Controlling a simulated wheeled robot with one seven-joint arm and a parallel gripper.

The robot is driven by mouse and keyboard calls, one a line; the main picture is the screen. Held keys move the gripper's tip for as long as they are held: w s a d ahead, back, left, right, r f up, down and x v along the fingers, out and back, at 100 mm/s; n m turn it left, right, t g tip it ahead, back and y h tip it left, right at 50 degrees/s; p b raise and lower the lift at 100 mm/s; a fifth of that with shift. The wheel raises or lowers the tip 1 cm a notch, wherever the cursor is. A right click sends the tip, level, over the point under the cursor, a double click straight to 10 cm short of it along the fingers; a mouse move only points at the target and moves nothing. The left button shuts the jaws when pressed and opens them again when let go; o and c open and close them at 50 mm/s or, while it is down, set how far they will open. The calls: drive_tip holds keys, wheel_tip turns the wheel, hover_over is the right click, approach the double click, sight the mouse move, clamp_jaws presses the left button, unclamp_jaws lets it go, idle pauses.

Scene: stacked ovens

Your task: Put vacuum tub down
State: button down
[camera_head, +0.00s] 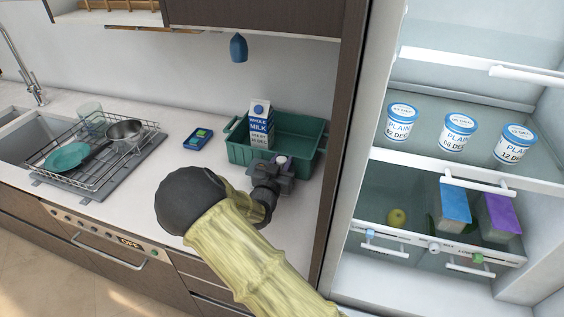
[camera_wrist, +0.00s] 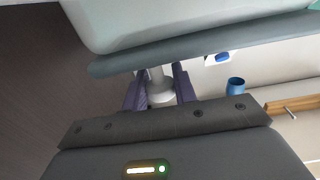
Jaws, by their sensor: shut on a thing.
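My gripper (camera_head: 283,165) is by the front right of a green crate (camera_head: 241,153) on the counter. In the wrist view its purple fingers (camera_wrist: 161,90) are shut on a small whitish round thing (camera_wrist: 160,95). In the head view this shows only as a pale round spot. It may be the vacuum tub or a part of it, but I cannot tell. I cannot tell whether it touches the counter. A large pale curved body with a grey-blue rim (camera_wrist: 200,52) is close beyond the fingers in the wrist view. I cannot tell what it is.
A milk carton (camera_head: 260,125) stands in the crate. A small blue box (camera_head: 198,138) lies to the left. A dish rack (camera_head: 92,152) is further left. The open fridge (camera_head: 450,90) is right of a dark panel. The counter front is free.

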drive_tip(key=shift+s+a+f, duration=0.15)
drive_tip(key=shift+a, duration=0.2)
drive_tip(key=c, duration=1.1)
unclamp_jaws()
drive_tip(key=shift+d, duration=0.1)
drive_tip(key=shift+s, duration=0.1)
drive_tip(key=b+v, duration=0.2)
drive_tip(key=v, duration=0.9)
drive_tip(key=shift+s, duration=0.4)
